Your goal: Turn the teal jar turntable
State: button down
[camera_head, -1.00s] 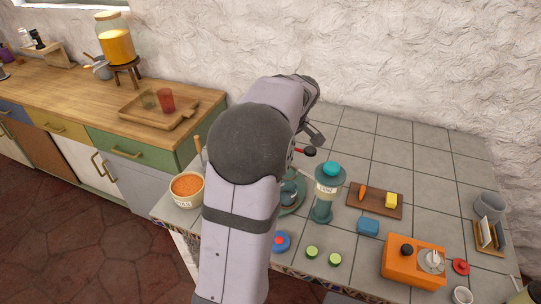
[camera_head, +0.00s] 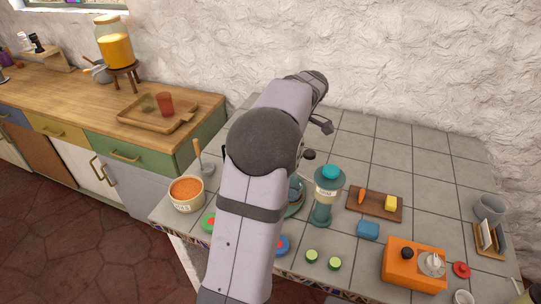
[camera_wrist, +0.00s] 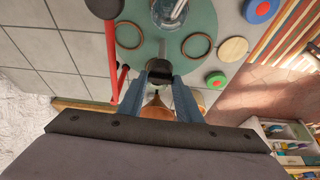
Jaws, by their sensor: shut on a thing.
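The teal turntable (camera_wrist: 165,52) fills the upper middle of the wrist view. A glass jar (camera_wrist: 170,12) and two ring-shaped marks or rims, one on each side, show on it. My gripper (camera_wrist: 159,76) is at the turntable's near edge, its two blue fingers shut on a small black knob (camera_wrist: 159,66). In the head view my arm covers most of the turntable; only a sliver of its right edge (camera_head: 297,208) shows.
A red bar (camera_wrist: 112,50) with a black end stands close left of my fingers. A soup pot (camera_head: 187,194) stands left of my arm. Round blue-and-red (camera_wrist: 261,9) and green-and-red (camera_wrist: 216,80) pieces lie nearby.

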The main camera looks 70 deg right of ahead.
dwell(0.4)
jog(key=c, duration=1.6)
grip_release()
jog(key=shift+o, duration=0.2)
jog(key=shift+r, duration=0.1)
jog(key=b+v, duration=0.1)
jog(key=v, duration=0.6)
jog(key=shift+r, duration=0.1)
